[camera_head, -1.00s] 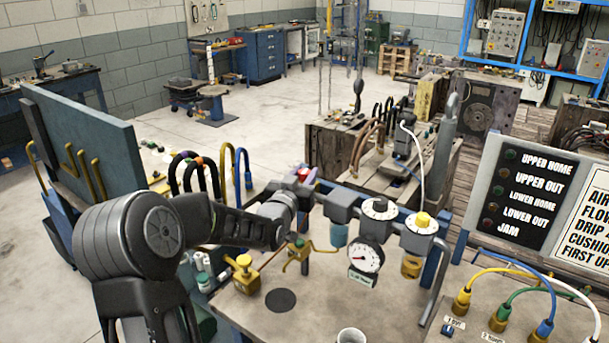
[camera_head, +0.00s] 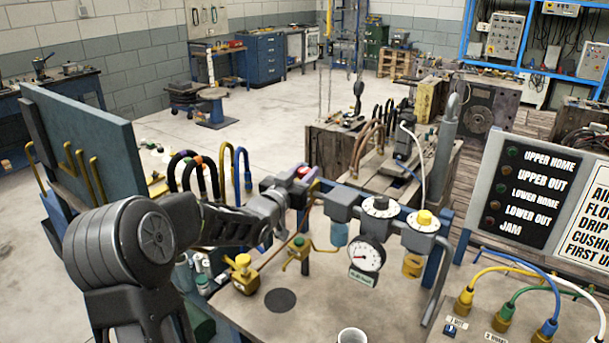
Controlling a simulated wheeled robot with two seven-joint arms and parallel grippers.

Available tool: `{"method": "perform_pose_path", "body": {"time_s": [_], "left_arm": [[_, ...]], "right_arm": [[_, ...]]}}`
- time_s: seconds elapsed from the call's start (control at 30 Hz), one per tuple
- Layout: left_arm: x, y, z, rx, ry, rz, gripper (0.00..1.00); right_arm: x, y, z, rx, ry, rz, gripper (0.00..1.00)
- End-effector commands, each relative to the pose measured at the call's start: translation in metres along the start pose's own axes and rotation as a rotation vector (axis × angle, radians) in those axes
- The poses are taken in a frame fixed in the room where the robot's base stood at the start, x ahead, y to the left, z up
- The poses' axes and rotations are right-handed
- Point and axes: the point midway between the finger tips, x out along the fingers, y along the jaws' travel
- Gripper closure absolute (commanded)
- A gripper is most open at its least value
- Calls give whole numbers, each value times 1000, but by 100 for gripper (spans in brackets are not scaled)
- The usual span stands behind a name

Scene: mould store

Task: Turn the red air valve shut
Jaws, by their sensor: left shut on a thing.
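The red air valve (camera_head: 305,171) shows as a small patch of red at the left end of the air unit, beside the grey regulator block. My left gripper (camera_head: 298,181) reaches it from the left and is shut on it. The gripper and wrist cover most of the valve, so the angle of its handle cannot be read. The pressure gauge (camera_head: 366,258) hangs below the unit; its reading is too small to tell. My right gripper is out of view.
Brass fittings (camera_head: 243,274) stand on the bench below my left wrist. A yellow-topped knob (camera_head: 424,218) sits on the unit's right. A white cup (camera_head: 351,336) stands at the front. Hoses (camera_head: 200,170) rise behind my forearm; a blue-green panel (camera_head: 90,140) stands left.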

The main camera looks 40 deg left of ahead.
Motion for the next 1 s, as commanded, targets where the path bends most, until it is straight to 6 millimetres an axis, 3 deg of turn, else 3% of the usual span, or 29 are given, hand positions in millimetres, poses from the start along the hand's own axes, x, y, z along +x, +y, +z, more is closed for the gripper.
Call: {"method": "perform_pose_path", "body": {"time_s": [0.07, 0.1, 0.33, 0.67, 1.0], "left_arm": [[0, 1, -1, -1, 2, 1, 100], [0, 1, -1, -1, 2, 1, 66], [0, 0, 0, 0, 1, 0, 47], [-3, 0, 0, 1, 0, -1, 47], [-49, 0, 2, 3, 1, -2, 47]], "right_arm": [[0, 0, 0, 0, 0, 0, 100], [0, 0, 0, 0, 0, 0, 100], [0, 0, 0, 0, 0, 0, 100], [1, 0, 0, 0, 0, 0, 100], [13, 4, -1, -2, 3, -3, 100]]}}
